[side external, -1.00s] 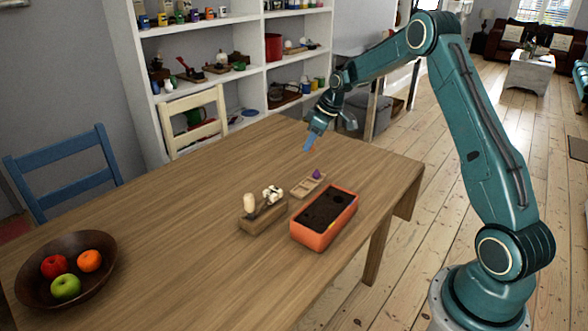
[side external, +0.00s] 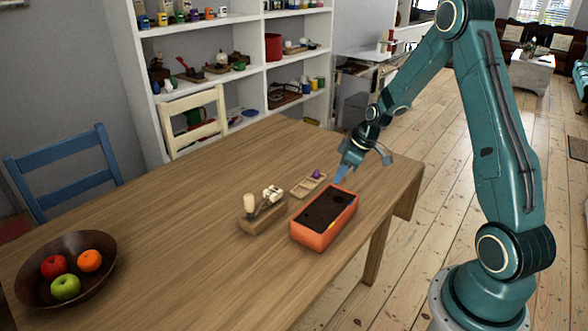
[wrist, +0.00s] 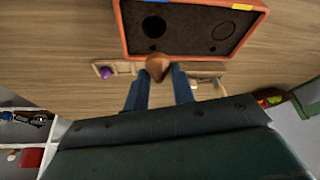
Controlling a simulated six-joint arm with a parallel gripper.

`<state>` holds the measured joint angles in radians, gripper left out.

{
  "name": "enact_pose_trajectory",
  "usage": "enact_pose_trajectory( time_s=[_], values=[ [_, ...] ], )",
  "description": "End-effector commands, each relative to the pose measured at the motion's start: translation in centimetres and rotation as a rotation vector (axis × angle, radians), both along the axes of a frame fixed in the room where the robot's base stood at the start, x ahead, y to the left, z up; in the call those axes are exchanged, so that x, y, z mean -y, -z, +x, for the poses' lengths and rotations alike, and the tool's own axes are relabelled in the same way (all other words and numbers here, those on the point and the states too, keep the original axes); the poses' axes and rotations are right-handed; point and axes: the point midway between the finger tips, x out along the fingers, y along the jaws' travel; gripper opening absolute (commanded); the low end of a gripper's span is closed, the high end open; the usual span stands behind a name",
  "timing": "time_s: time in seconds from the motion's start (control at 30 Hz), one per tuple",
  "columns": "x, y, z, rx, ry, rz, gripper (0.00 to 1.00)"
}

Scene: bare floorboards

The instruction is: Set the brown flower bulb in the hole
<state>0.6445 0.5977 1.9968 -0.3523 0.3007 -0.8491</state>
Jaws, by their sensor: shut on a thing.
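The brown flower bulb (wrist: 157,67) is held between the blue fingertips of my gripper (wrist: 158,82) in the wrist view. In the side view my gripper (side external: 341,177) hangs just above the far end of the orange planter box (side external: 322,239); the bulb is too small to make out there. The planter holds dark soil. The wrist view shows two round holes in it, a left hole (wrist: 154,27) and a right hole (wrist: 222,32). The bulb appears just outside the planter's near rim in that view, apart from both holes.
A small wooden tray (side external: 301,192) with a purple bulb (side external: 316,174) lies beside the planter. A wooden block holding tools (side external: 262,212) stands left of it. A fruit bowl (side external: 70,268) sits at the far left. The table between is clear.

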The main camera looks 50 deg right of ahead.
Motion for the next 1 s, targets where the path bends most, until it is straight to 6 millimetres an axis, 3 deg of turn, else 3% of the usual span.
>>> enact_pose_trajectory(
  time_s=[0.47,1.0],
  values=[
    [0.0,0.5,0.0,-0.001,-0.002,0.001,0.04],
    [0.0,4.0,0.0,-0.002,-0.001,0.001,0.04]
  ],
)
